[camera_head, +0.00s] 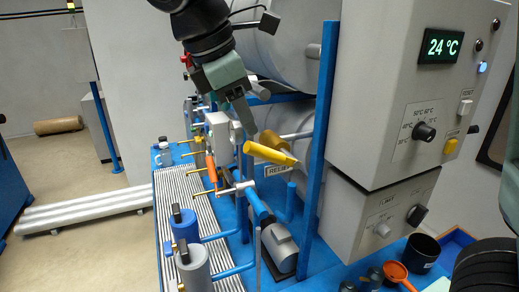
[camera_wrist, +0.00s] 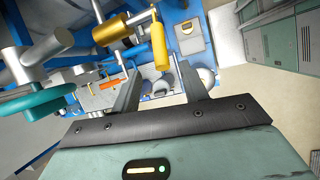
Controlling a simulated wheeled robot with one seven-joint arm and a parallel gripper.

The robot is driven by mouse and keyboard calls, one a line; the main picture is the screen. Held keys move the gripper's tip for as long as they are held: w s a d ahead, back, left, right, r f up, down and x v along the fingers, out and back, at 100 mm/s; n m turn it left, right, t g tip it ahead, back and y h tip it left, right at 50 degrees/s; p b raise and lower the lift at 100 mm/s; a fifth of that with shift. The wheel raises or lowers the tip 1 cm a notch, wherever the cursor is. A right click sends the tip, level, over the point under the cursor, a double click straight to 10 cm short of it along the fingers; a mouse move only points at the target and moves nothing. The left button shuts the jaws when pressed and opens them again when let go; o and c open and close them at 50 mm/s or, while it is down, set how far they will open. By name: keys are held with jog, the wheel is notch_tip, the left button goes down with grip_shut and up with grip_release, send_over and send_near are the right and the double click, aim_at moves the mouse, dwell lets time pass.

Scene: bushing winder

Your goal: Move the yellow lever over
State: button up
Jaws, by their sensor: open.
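The yellow lever (camera_head: 270,153) is a bright yellow bar sticking out below my gripper in the head view, tilted down to the right. In the wrist view the yellow lever (camera_wrist: 159,46) appears upright in the picture, on a thin rod from a brass-coloured cylinder (camera_wrist: 112,28). My gripper (camera_head: 248,120) points down just above the lever. In the wrist view its fingers (camera_wrist: 158,68) are apart, with the lever's near end showing in the gap between the tips. I cannot tell how deep the lever lies between them; no grip shows.
A blue upright post (camera_head: 320,140) and a grey control cabinet (camera_head: 400,90) flank the right. Blue and grey cylinders (camera_head: 186,228) stand at the front left. A teal wheel (camera_wrist: 50,101) shows left of my fingers.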

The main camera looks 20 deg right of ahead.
aim_at(261, 152)
jog(key=p+x, duration=0.1)
jog(key=x, duration=0.9)
grip_shut()
